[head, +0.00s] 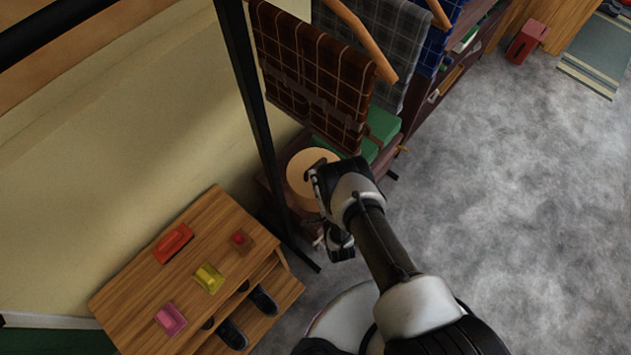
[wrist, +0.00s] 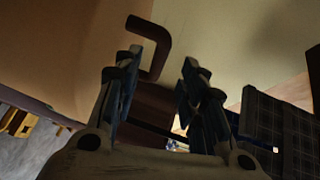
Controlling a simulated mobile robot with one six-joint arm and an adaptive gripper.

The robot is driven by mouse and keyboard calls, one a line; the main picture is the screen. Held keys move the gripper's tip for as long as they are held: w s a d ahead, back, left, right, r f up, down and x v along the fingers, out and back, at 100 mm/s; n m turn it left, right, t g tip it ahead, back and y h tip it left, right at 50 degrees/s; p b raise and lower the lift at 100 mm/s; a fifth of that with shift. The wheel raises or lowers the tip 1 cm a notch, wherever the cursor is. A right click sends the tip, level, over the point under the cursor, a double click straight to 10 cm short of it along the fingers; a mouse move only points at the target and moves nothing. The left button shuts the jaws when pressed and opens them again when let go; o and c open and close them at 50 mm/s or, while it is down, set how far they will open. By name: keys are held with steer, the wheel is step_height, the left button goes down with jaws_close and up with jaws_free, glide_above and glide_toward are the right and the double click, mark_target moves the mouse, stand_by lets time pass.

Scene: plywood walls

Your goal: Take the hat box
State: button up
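The hat box (head: 299,168) is a round, light tan box in the head view, low beside the clothes rack's post. My gripper (head: 316,182) is over its right part and hides some of it. In the wrist view my gripper (wrist: 169,52) has its two fingers spread apart. A dark brown bent handle (wrist: 153,30) rises at the fingertips, close to the left finger. A tan surface (wrist: 75,45), which looks like the box's lid, fills the upper left. I cannot tell whether a finger touches the handle.
A rack with a dark post (head: 250,90) carries a brown checked cloth (head: 318,75) and a grey one (head: 385,45). Green boxes (head: 383,125) sit beneath. A wooden shoe bench (head: 215,225) with small coloured items stands left.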

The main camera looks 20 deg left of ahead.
steer(key=b+x, duration=0.1)
steer(key=x, duration=0.1)
steer(key=b+x, duration=0.1)
steer(key=x, duration=0.2)
steer(key=shift+w+d, duration=0.2)
steer(key=shift+d, duration=0.05)
steer(key=shift+c, duration=0.3)
jaws_close()
stand_by(0.5)
